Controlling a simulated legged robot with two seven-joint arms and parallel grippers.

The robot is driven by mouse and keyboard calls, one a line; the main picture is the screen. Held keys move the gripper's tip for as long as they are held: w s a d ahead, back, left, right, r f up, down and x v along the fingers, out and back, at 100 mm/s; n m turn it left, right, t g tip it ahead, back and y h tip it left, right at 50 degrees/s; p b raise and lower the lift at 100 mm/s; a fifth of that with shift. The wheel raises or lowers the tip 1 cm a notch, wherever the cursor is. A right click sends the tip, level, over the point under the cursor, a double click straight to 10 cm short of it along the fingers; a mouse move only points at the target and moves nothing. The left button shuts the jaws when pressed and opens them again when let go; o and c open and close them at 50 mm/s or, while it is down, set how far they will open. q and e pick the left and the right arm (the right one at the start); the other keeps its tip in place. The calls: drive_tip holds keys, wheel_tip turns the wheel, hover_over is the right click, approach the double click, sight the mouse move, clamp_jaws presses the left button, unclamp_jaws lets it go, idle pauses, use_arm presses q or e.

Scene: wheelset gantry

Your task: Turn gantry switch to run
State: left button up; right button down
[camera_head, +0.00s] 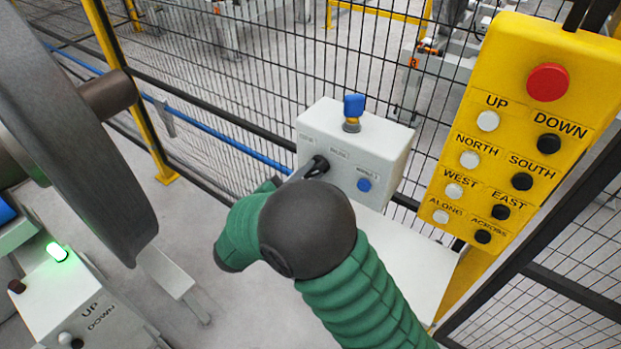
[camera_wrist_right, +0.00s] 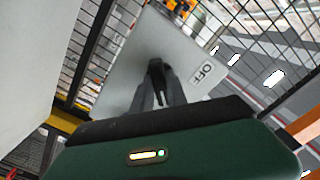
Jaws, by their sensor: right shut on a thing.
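The white control box (camera_head: 385,150) is mounted by the mesh fence, with small labels too blurred to read on its front. A black rotary switch (camera_head: 319,165) is on its front at the left. My right gripper (camera_head: 303,172) reaches the box front and is shut on the switch. My left gripper is not in view.
A blue button (camera_head: 364,185) and a blue-topped knob (camera_head: 353,107) are on the same box. A yellow pendant panel (camera_head: 500,110) with a red button (camera_head: 547,82) stands at right. A large grey wheel (camera_head: 80,130) is at left. Mesh fencing lies behind.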

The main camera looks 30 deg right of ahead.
drive_tip(key=shift+s+a+f+m, duration=0.1)
drive_tip(key=shift+a+f+m, duration=0.1)
drive_tip(key=shift+m, duration=0.1)
idle(0.4)
drive_tip(key=c, duration=1.6)
unclamp_jaws()
drive_tip(key=shift+o, duration=1.2)
drive_tip(key=shift+r, duration=0.1)
drive_tip(key=shift+o, duration=0.2)
drive_tip(key=shift+s+a+r, duration=0.1)
